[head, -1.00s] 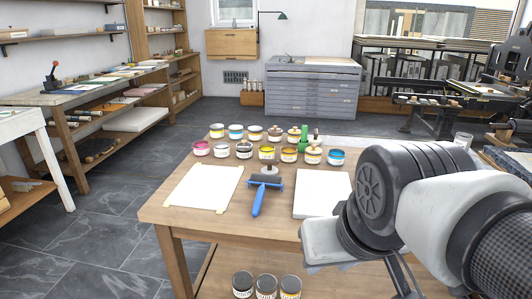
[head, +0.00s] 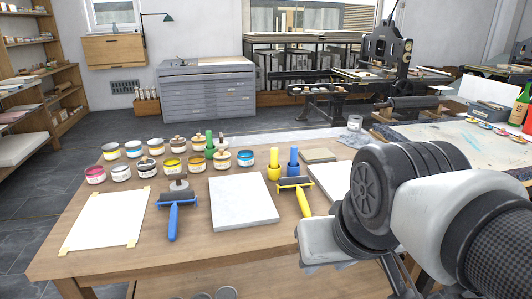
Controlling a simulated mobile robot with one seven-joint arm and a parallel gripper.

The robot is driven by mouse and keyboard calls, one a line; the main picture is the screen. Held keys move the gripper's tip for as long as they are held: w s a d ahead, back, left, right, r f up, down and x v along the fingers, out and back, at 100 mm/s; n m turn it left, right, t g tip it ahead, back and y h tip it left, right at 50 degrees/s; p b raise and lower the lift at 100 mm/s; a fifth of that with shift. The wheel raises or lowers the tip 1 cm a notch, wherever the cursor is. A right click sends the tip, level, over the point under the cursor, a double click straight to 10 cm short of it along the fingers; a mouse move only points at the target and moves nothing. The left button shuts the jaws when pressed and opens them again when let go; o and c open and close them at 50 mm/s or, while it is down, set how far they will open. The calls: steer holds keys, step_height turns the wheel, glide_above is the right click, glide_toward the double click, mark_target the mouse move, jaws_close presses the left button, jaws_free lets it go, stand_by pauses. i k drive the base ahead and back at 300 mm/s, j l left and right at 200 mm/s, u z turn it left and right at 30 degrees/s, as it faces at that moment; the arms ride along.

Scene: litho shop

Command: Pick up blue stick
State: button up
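A short upright blue stick (head: 293,162) stands on a wider blue foot on the wooden table, in the head view. It is right beside a similar yellow stick (head: 274,161), behind the yellow-handled roller (head: 304,202). A blue-handled roller (head: 173,218) lies left of the white slab. My arm covers the lower right of the view, in front of and to the right of the blue stick. Only dark linkage of my gripper (head: 400,281) shows at the bottom edge. Its fingertips are hidden, so I cannot tell whether it is open or holds anything.
Several paint tins (head: 121,172) and a green stick (head: 209,145) stand at the back left of the table. A taped white sheet (head: 108,219) and a pale slab (head: 243,201) lie in front. A small tan block (head: 318,155) lies right of the blue stick.

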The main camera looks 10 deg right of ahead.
mark_target(294, 149)
steer(key=z, duration=0.2)
steer(key=u, duration=1.4)
steer(key=z, duration=1.4)
steer(key=i+l+u, duration=0.4)
steer(key=i+l, duration=0.45)
